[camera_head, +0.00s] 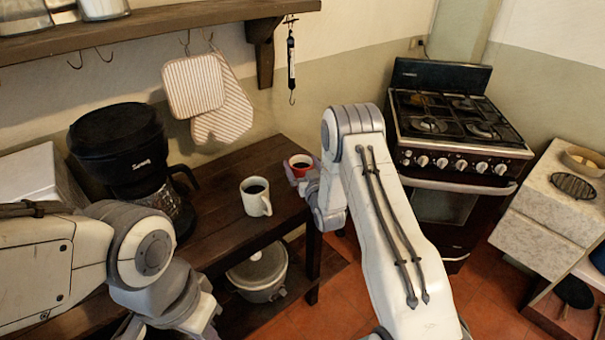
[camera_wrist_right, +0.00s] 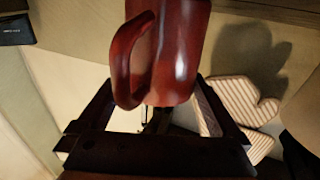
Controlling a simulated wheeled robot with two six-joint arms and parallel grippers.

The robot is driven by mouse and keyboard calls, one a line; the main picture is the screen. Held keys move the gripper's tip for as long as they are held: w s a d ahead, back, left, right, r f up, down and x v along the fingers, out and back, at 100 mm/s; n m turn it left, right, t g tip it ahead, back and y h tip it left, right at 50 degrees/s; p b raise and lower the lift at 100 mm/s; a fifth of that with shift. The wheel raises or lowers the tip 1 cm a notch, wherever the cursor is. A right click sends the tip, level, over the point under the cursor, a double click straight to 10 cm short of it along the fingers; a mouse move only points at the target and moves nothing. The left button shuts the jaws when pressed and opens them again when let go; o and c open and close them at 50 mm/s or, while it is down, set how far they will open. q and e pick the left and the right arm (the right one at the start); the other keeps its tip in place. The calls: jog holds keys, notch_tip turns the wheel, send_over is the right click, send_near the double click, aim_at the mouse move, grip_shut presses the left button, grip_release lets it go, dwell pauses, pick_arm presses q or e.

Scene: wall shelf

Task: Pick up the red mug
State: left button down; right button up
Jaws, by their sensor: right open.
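The red mug (camera_head: 300,161) stands near the right end of the dark wooden table, with dark contents visible inside its rim. My right gripper (camera_head: 302,181) is right beside it and hides its lower part. In the right wrist view, the mug (camera_wrist_right: 176,50) fills the top middle, its handle on the left. The open fingers of my right gripper (camera_wrist_right: 155,92) lie either side of the mug's near end; I cannot tell whether they touch it. My left arm comes in at the lower left, and its gripper is out of the picture.
A white mug (camera_head: 256,197) stands left of the red mug. A black coffee maker (camera_head: 122,150) is further left. Striped oven mitts (camera_head: 222,110) hang from the wall shelf (camera_head: 150,22). A stove (camera_head: 455,130) stands at the right. Bare tabletop (camera_head: 216,205) lies between coffee maker and white mug.

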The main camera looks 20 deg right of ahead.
jog(key=shift+w, duration=0.1)
jog(key=shift+c, duration=0.3)
jog(key=c, duration=1.5)
jog(key=shift+r, duration=0.1)
grip_shut()
jog(key=shift+r, duration=0.15)
